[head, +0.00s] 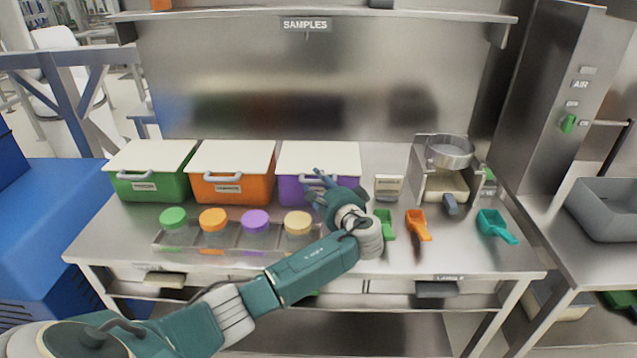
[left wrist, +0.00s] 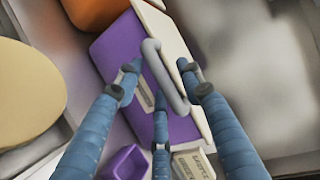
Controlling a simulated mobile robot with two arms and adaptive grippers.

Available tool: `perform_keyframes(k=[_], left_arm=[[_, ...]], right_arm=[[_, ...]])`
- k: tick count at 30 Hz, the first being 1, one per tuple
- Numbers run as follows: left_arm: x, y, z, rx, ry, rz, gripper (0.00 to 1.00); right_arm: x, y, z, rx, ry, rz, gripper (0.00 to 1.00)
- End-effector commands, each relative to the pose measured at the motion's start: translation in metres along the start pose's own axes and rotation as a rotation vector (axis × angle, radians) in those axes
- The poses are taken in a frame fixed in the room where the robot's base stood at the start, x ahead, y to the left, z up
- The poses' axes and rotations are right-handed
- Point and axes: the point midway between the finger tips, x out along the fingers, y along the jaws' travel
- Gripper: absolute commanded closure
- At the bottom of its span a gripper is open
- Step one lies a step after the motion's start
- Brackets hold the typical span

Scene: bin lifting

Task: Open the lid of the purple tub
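The purple tub (head: 290,190) stands on the bench with its cream lid (head: 318,157) down flat on it. In the left wrist view the tub (left wrist: 122,48) appears turned, with the lid (left wrist: 180,62) along its right side and a grey bar handle (left wrist: 163,72) at its front. My left gripper (head: 318,182) is at the tub's front by the handle. In the wrist view its three blue fingers (left wrist: 161,88) are spread around the handle, tips apart. I cannot tell whether any finger touches it. My right gripper is not in view.
An orange tub (head: 230,190) and a green tub (head: 150,187) stand left of it. Lidded jars (head: 256,220) stand in a clear tray in front. A small labelled box (head: 388,188), scoops (head: 417,222) and a sieve stand (head: 447,170) are to the right. A shelf (head: 400,15) runs above.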

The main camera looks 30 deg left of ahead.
Motion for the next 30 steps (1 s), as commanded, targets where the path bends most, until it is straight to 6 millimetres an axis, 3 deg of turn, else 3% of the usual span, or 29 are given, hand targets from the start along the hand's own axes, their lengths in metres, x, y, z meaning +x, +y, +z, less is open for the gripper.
perform_keyframes(k=[10, 15, 16, 25, 30], left_arm=[[0.004, 0.0, 0.0, -0.001, 0.001, 0.0, 0.64], [0.004, 0.0, 0.0, 0.0, 0.001, 0.0, 0.98], [0.004, 0.0, 0.0, 0.0, 0.001, 0.001, 1.0], [0.003, -0.003, 0.0, 0.003, 0.001, 0.009, 1.0], [0.001, -0.018, -0.001, 0.018, 0.001, 0.052, 1.0]], right_arm=[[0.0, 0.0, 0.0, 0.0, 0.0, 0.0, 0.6], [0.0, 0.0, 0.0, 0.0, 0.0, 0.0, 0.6], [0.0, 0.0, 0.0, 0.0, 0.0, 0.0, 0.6], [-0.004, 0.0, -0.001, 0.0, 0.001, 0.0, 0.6], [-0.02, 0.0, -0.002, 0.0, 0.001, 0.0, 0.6]])
